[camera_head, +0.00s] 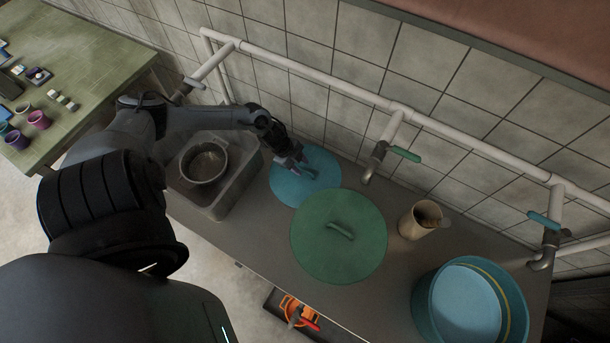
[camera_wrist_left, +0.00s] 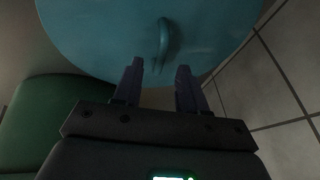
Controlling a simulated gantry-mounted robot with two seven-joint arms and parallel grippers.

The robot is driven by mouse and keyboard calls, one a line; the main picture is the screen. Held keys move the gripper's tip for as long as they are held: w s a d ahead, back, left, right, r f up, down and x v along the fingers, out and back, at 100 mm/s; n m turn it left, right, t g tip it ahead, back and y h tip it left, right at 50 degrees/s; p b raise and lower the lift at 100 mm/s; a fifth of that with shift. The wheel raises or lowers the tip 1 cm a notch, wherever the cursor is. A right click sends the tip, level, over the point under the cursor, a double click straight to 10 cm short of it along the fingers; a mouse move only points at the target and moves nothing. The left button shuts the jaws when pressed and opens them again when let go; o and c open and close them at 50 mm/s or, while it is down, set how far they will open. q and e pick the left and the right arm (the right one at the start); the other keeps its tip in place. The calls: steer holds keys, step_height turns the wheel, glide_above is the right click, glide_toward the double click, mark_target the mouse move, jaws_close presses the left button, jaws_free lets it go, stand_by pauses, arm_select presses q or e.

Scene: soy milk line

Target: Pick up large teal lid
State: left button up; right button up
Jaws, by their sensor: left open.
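A round teal-blue lid (camera_head: 296,192) with a raised handle lies on the metal counter near the tiled wall. It also fills the top of the left wrist view (camera_wrist_left: 105,35), where its curved handle (camera_wrist_left: 164,38) shows. My left gripper (camera_head: 300,166) is over this lid, open and empty. In the left wrist view the two fingertips (camera_wrist_left: 160,70) point at the handle, which lies just ahead of the gap between them. Contact with the handle cannot be told. My right gripper is not in view.
A larger green lid (camera_head: 340,258) lies right beside the teal-blue lid. A metal pot (camera_head: 188,165) in a grey sink stands left. A beige jug (camera_head: 417,224) and a teal tub (camera_head: 424,300) stand right. White pipes with taps (camera_head: 376,160) run along the wall behind.

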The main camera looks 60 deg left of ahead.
mark_target(304, 170)
arm_select(q)
steer(key=shift+b+x, duration=0.45)
steer(key=shift+x, duration=1.25)
steer(key=shift+c, duration=0.3)
jaws_close()
